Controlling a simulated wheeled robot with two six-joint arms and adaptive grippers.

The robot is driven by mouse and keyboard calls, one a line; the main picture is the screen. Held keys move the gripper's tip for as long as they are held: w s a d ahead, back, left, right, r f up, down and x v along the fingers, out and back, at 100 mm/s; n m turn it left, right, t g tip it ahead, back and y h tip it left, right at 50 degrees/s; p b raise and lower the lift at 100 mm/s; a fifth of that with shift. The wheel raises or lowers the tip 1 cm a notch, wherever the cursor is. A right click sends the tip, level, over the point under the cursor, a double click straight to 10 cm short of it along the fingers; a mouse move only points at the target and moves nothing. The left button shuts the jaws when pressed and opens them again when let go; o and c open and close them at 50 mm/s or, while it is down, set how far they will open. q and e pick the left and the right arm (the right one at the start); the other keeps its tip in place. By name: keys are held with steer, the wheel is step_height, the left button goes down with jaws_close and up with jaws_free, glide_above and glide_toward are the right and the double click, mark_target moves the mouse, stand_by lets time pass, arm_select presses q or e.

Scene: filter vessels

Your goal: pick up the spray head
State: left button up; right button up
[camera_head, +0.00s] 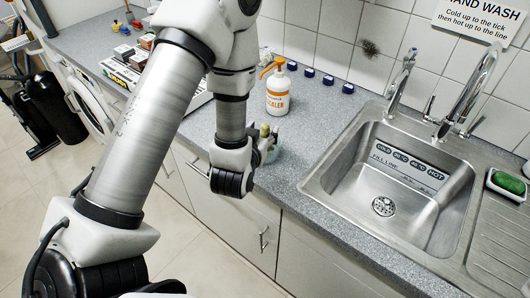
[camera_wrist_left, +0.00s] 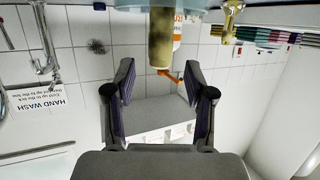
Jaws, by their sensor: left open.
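An olive-brass cylinder (camera_wrist_left: 160,42), perhaps the spray head, stands in a pale teal vessel (camera_wrist_left: 160,4); the wrist view is upside down. In the head view its top (camera_head: 264,130) shows above the vessel (camera_head: 272,152), partly hidden by my arm. My left gripper (camera_wrist_left: 158,88) is open and empty, its fingers either side of the cylinder's free end in the picture, apart from it. In the head view it is largely hidden behind my wrist. A white bottle (camera_head: 278,97) with an orange trigger head (camera_head: 272,66) stands behind. My right gripper is out of view.
A steel sink (camera_head: 430,215) with two taps is to the right. A green sponge (camera_head: 508,182) lies in a dish on the drainer. Several blue-topped items (camera_head: 328,80) line the wall. A brass fitting (camera_wrist_left: 229,20) is beside the cylinder. The counter between bottle and sink is clear.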

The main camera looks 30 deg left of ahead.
mark_target(264, 128)
arm_select(q)
steer(key=p+x, duration=0.1)
steer(key=x, duration=0.2)
steer(key=shift+w+a+f, duration=0.1)
steer(key=shift+w, duration=0.15)
steer(key=shift+s, duration=0.1)
jaws_close()
